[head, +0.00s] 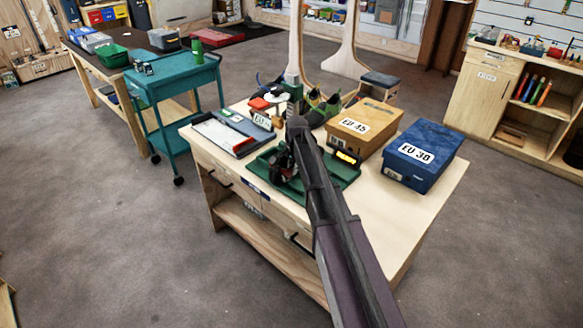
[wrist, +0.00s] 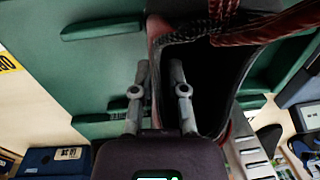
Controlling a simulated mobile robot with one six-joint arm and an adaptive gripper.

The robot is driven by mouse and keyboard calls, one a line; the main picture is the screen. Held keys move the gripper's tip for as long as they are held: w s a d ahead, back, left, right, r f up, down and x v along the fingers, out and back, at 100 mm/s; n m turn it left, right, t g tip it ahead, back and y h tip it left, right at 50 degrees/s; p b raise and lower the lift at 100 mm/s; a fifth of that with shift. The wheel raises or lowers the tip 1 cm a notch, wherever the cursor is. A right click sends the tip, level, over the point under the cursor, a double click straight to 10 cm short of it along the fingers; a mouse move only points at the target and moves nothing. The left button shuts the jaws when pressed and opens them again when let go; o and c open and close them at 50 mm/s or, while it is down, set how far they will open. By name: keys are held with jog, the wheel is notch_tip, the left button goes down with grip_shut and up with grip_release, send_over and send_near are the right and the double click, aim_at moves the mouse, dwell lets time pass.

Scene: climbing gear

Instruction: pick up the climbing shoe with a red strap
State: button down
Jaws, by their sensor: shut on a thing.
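The climbing shoe with a red strap (wrist: 270,27) fills the upper right of the wrist view, with a dark open collar and reddish edges. My gripper (wrist: 159,76) has its two fingers close together on the collar's edge, one finger inside the dark opening and one outside. In the head view the shoe (head: 281,166) is a small dark and red shape at the green mat or tray (head: 345,174) on the workbench, partly covered by my arm. Whether it touches the green surface cannot be told. My gripper is mostly hidden behind my arm there.
A tan EU 45 box (head: 364,126) and a blue EU 38 box (head: 423,157) stand to the right on the bench. A green and black shoe (head: 322,107) is behind. A foot-measuring board (head: 225,134) lies to the left. The bench's front right is clear.

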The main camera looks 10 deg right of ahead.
jog(key=shift+r, duration=0.15)
notch_tip(320, 180, up, 4)
jog(key=p, duration=0.4)
jog(key=s+d+p, duration=0.1)
jog(key=s, duration=1.5)
jog(key=shift+r, duration=0.4)
dwell(0.7)
